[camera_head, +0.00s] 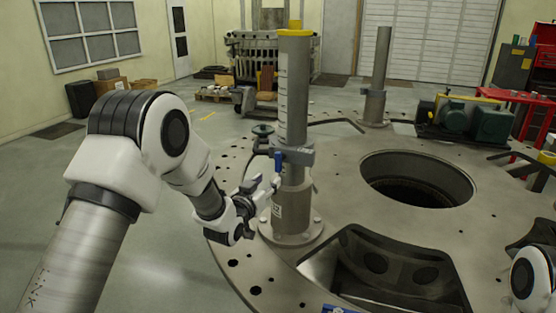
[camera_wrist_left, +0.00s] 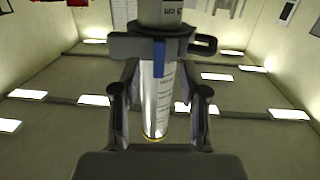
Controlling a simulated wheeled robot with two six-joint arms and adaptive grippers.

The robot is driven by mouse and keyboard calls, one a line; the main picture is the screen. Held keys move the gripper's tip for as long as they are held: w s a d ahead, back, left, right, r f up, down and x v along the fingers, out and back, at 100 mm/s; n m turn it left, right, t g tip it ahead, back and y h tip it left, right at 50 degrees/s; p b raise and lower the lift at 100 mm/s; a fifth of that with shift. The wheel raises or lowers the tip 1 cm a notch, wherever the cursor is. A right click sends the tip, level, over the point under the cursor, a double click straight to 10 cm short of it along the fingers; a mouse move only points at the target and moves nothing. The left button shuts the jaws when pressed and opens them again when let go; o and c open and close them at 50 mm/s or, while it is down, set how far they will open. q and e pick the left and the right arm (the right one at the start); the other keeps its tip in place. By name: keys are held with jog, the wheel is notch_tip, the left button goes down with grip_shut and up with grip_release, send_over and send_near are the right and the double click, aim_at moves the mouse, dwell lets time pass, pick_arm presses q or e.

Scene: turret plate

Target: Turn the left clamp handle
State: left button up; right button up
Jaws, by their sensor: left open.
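The left clamp (camera_head: 298,155) is a grey collar around the near upright post (camera_head: 293,95), which has a yellow top. Its blue handle (camera_head: 278,161) hangs down on the side facing my left arm. My left gripper (camera_head: 268,188) is beside the post, just below the collar, close to the handle. In the left wrist view, which looks upside down, the blue handle (camera_wrist_left: 159,58) lies between the open fingers of the left gripper (camera_wrist_left: 160,95), in front of the post. Whether the fingers touch it I cannot tell. My right gripper is not in view.
The round turret plate (camera_head: 350,185) has a large central hole (camera_head: 417,180) and a dark recessed opening at the front. A second post (camera_head: 376,75) stands at the back. A green motor unit (camera_head: 470,118) sits at the right.

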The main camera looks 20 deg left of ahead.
aim_at(277, 161)
pick_arm(q)
jog(key=shift+t, duration=0.3)
jog(key=w+r+p, duration=0.1)
jog(key=w, duration=0.1)
jog(key=w+r+p, duration=0.1)
jog(key=w, duration=0.2)
jog(key=w+p, duration=0.1)
jog(key=w, duration=0.1)
jog(key=shift+w+d+r, duration=0.35)
jog(key=shift+d+r, duration=0.05)
jog(key=shift+w+f, duration=0.15)
jog(key=shift+w, duration=0.35)
grip_shut()
